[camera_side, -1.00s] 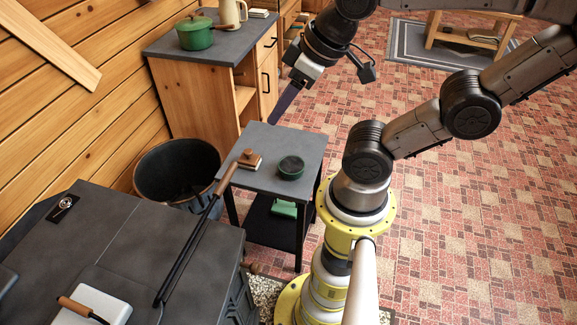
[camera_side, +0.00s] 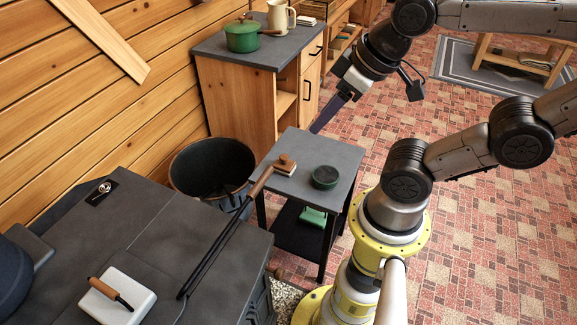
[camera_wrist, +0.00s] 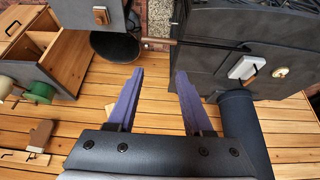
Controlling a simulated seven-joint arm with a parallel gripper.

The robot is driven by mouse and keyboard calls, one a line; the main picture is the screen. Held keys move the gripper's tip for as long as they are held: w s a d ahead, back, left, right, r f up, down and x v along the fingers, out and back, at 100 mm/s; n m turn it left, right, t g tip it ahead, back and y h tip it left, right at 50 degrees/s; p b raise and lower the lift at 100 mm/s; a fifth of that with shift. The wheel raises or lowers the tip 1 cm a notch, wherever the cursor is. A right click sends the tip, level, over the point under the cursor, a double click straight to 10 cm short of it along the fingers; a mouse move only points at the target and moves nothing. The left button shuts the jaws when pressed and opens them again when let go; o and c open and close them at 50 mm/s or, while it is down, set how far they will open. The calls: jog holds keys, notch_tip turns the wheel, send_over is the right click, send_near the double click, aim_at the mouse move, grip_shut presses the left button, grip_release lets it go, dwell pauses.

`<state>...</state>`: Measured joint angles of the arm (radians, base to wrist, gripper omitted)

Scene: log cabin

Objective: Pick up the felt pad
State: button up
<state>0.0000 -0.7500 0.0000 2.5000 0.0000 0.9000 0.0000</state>
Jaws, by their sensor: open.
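A small tan block with a brown wooden knob (camera_side: 285,165) lies on the small grey side table (camera_side: 343,160). It looks like the felt pad, though its material is too small to tell. It also shows near the top of the wrist view (camera_wrist: 100,15). My gripper (camera_side: 315,130) hangs at the far edge of the side table, beyond and above the block, touching nothing that I can see. In the wrist view its two purple fingers (camera_wrist: 160,75) stand apart with nothing between them.
A round dark green tin (camera_side: 325,177) sits right of the block. A long-handled tool (camera_side: 225,235) reaches from the dark stove (camera_side: 150,230) to the table's edge. A black bucket (camera_side: 212,165) stands left, a cabinet with a green pot (camera_side: 243,37) behind. A white tray (camera_side: 117,297) lies on the stove.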

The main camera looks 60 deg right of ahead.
dwell(0.4)
jog(key=o, duration=0.4)
